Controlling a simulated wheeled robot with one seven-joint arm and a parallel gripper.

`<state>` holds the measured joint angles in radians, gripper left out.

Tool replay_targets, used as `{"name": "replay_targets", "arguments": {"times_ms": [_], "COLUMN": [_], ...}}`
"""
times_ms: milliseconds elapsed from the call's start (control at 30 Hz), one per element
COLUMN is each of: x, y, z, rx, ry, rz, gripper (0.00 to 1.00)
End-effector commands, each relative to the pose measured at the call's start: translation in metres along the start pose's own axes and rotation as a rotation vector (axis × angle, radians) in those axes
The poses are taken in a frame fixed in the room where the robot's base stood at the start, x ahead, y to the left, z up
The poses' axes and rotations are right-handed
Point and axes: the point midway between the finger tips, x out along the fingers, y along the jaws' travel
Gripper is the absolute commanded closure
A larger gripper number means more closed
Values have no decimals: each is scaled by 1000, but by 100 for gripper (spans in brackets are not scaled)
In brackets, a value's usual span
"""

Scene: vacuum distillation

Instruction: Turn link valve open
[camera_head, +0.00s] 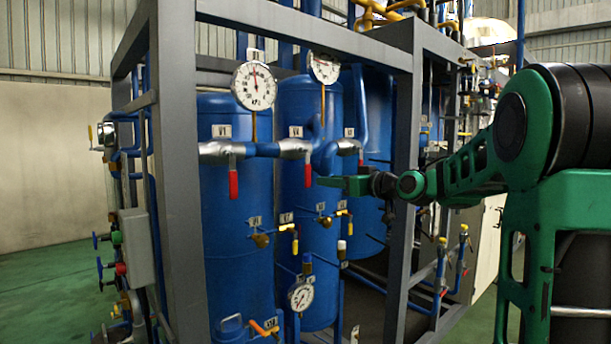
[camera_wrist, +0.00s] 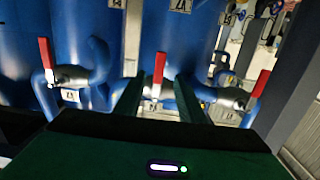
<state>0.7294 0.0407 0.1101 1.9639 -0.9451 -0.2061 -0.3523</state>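Several valves with red lever handles sit on the silver-and-blue horizontal pipe; which one is the link valve I cannot tell. In the head view, a left red handle (camera_head: 233,178) and a middle red handle (camera_head: 307,168) hang down. My gripper (camera_head: 322,182) is close to the middle handle, from the right. The wrist view, which looks upside down, shows three red handles: one at the left (camera_wrist: 46,54), a middle one (camera_wrist: 159,66) and a tilted one at the right (camera_wrist: 261,83). My gripper (camera_wrist: 157,86) is open, its fingers on either side of the middle handle's line; contact is unclear.
Blue tanks (camera_head: 222,220) stand behind the pipe. Grey frame posts (camera_head: 180,180) and another post (camera_head: 405,200) flank the work area. A round gauge (camera_head: 254,85) sits above the pipe, and a lower gauge (camera_head: 301,296) below. Open green floor (camera_head: 50,280) lies at left.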

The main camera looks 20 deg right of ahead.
Motion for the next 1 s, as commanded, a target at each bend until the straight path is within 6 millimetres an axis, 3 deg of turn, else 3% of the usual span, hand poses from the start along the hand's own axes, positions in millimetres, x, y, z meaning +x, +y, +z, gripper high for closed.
{"name": "replay_targets", "arguments": {"times_ms": [167, 700, 1000], "x": [7, 89, 110], "y": [3, 0, 0], "z": [-18, -23, -24], "rx": [-4, -3, -4], "ry": [67, 65, 64], "rz": [-17, -18, -15], "gripper": [64, 64, 64]}}
